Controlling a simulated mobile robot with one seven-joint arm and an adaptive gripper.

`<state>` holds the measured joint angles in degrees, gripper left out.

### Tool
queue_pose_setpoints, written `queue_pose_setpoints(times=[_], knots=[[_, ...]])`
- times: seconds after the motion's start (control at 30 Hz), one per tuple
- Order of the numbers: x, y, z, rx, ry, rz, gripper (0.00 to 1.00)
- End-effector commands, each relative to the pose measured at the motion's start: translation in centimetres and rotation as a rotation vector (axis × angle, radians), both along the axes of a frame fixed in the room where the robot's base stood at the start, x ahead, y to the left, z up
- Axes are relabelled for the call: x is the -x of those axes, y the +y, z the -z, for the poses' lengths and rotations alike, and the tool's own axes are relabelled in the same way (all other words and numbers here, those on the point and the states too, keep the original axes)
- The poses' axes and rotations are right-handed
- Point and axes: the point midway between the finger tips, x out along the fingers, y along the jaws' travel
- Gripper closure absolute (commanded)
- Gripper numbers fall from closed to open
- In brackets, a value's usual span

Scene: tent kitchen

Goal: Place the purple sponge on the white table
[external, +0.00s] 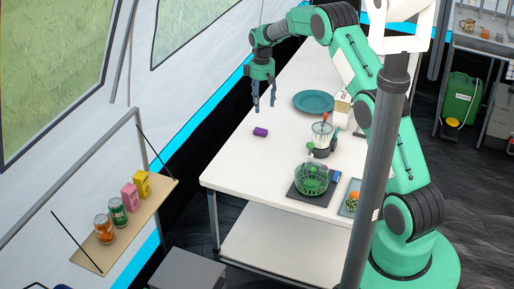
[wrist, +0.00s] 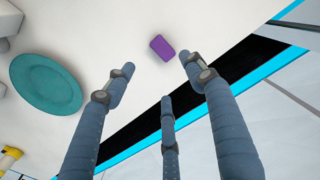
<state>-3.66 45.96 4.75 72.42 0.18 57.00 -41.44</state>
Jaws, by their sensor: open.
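The purple sponge (external: 260,132) lies on the white table (external: 235,165), near the table's left edge in the external view. In the wrist view the sponge (wrist: 162,48) shows on the white surface, beyond and between the fingertips, with nothing touching it. My gripper (external: 264,106) hangs above the table, fingers pointing down, close to the sponge in the external view. In the wrist view my gripper (wrist: 160,85) has its three blue-grey fingers spread apart, open and empty.
A teal plate (external: 313,102) lies behind the sponge. A pot (external: 322,130), a green basket (external: 311,178) on a dark mat and a carton (external: 342,105) stand to the right. A wall shelf (external: 135,217) with cans and boxes is at left. The table's front left is clear.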

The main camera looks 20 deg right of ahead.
Motion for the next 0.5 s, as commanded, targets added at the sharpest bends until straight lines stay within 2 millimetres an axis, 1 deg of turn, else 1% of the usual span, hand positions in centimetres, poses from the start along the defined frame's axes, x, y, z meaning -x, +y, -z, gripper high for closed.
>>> queue_pose_setpoints(times=[0.33,0.43,0.5], knots=[[0.0,0.0,-0.1,0.000,0.000,0.000,0.45],[0.2,0.0,-0.5,0.000,-0.003,0.004,0.45],[0.4,-0.1,-1.2,-0.001,-0.006,0.010,0.45]])
